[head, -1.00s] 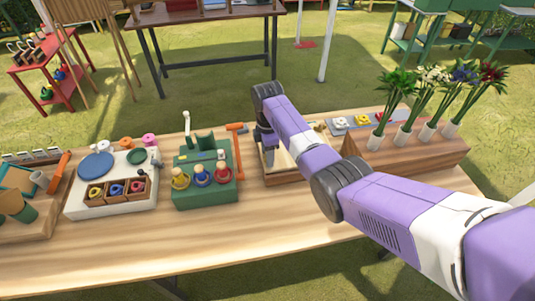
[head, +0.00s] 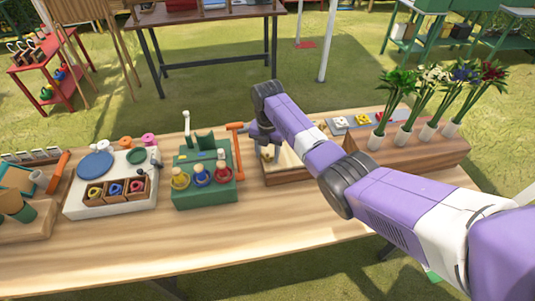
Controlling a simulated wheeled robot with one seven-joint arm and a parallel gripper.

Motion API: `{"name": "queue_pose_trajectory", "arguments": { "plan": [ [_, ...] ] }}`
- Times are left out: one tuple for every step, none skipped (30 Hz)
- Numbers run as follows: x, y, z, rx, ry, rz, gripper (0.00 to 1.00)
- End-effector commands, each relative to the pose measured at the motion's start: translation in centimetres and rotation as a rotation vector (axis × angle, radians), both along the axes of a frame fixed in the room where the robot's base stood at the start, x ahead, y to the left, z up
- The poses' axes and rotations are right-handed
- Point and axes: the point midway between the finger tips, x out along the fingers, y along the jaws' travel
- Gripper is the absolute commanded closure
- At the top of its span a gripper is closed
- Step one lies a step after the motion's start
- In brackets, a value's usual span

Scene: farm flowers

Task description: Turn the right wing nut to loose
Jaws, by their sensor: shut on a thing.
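My gripper (head: 262,137) is small and dark in the head view, at the left end of a low wooden frame (head: 285,176) with a pale inside. It is shut. A small brass-coloured piece (head: 267,153), which looks like a wing nut, shows right below the fingers. The fingers seem to be on it, but the contact is too small to make out. Another brass-coloured piece (head: 322,125) shows past my forearm at the frame's far side. My arm covers the right part of the frame, so how the nuts are turned cannot be seen.
A green block (head: 206,190) with coloured knobs and an orange T-handled tool (head: 237,150) stand close left of my gripper. A white box (head: 85,209) is farther left. Vases with flowers (head: 430,130) stand at the right. The table's front (head: 200,245) is clear.

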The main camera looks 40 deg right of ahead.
Motion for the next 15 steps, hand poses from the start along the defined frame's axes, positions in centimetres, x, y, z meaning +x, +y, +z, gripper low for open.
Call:
{"name": "queue_pose_trajectory", "arguments": {
  "plan": [
    [-0.04,0.01,-0.15,0.000,0.001,0.044,0.91],
    [-0.04,0.01,-0.15,0.000,0.001,0.073,0.91],
    [-0.03,0.03,-0.15,0.000,0.001,0.110,0.91],
    [-0.03,0.03,-0.15,0.000,0.001,0.138,0.91],
    [-0.04,0.02,-0.16,-0.001,0.002,0.166,0.91],
    [-0.05,0.01,-0.16,-0.001,0.001,0.201,0.91],
    [-0.06,0.01,-0.16,-0.001,0.001,0.225,0.91],
    [-0.06,0.01,-0.17,0.000,0.001,0.250,0.91],
    [-0.06,0.02,-0.17,0.000,0.001,0.282,0.91],
    [-0.07,0.02,-0.18,0.000,0.001,0.306,0.91],
    [-0.07,0.02,-0.18,0.000,0.001,0.328,0.91],
    [-0.07,0.03,-0.19,0.000,0.001,0.356,0.91],
    [-0.07,0.03,-0.19,0.000,0.001,0.376,0.91],
    [-0.08,0.03,-0.19,0.000,0.001,0.395,0.91],
    [-0.07,0.04,-0.19,0.000,0.001,0.418,0.91]
  ]
}}
